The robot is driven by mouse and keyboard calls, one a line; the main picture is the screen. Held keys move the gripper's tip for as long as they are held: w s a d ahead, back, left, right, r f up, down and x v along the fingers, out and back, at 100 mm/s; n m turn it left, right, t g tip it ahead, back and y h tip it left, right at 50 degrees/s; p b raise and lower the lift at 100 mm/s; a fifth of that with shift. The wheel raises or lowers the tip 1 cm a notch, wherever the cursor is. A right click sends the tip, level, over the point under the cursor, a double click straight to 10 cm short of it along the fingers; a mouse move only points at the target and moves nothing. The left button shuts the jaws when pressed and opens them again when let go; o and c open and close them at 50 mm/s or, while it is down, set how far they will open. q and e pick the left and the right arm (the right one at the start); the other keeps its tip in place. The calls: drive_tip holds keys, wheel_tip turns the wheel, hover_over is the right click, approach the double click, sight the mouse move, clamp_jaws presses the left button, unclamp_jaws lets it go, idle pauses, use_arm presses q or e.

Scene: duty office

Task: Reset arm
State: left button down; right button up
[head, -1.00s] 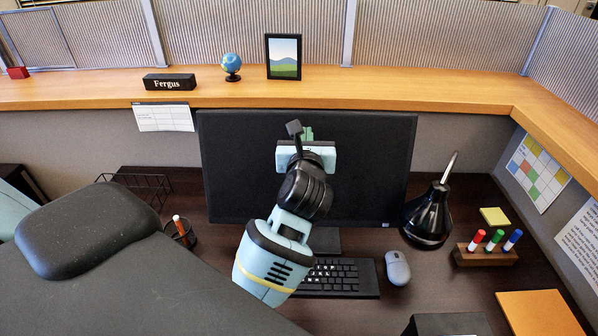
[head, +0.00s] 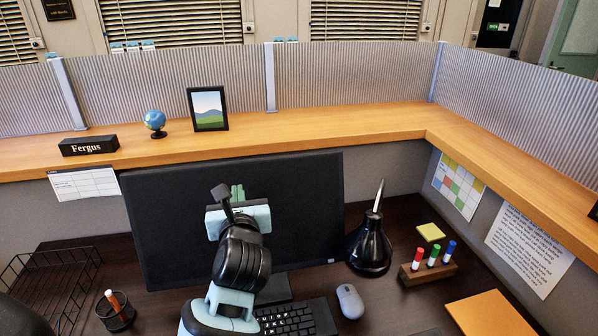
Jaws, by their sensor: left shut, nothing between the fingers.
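My left arm comes up from the bottom of the head view, and its gripper (head: 230,196) is raised in front of the dark monitor (head: 305,200). The gripper is shut, with nothing visible in it. It covers part of the screen. I cannot tell from this view how far it is from the screen. My right gripper is not in view.
A marker holder (head: 428,272) and orange folder (head: 492,315) lie right. A wire tray (head: 45,290) and pen cup (head: 117,316) are left. A wooden ledge (head: 330,130) runs behind.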

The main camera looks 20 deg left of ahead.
sight(236, 170)
use_arm(q)
drive_tip(key=x, duration=0.7)
drive_tip(key=shift+w+a, duration=0.25)
drive_tip(key=shift+w, duration=0.05)
drive_tip(key=shift+d, duration=0.1)
drive_tip(key=v, duration=0.8)
drive_tip(key=x, duration=0.8)
drive_tip(key=shift+w+a+f, duration=0.15)
drive_tip(key=shift+w+a, duration=0.1)
drive_tip(key=shift+v, duration=2.55)
